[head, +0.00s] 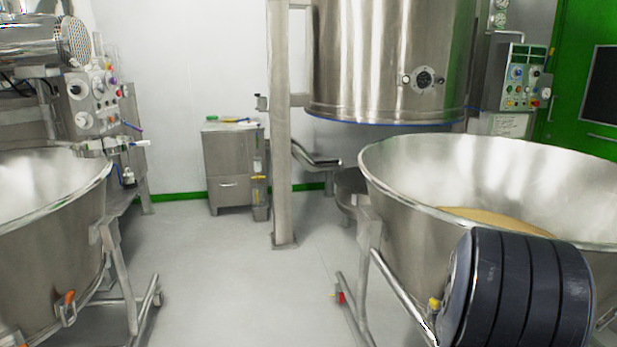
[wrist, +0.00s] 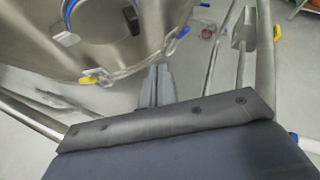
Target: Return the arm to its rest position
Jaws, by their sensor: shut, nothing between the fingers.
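My gripper (wrist: 158,85) shows in the wrist view beyond a dark grey bracket of my own. Its fingers are together with nothing between them. They point toward the lower edge of a steel vessel (wrist: 115,45); I cannot tell if they touch it. In the head view, a dark ribbed part of my arm (head: 525,290) is at the lower right, in front of a large steel bowl (head: 400,185). The gripper itself does not show in the head view.
The right bowl holds tan powder (head: 490,217) and stands on a tubular frame. Another steel bowl (head: 50,215) is at left. A post (head: 279,130), a cabinet (head: 230,165) and a hanging steel vessel (head: 385,60) are behind. The floor (head: 235,275) between the bowls is clear.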

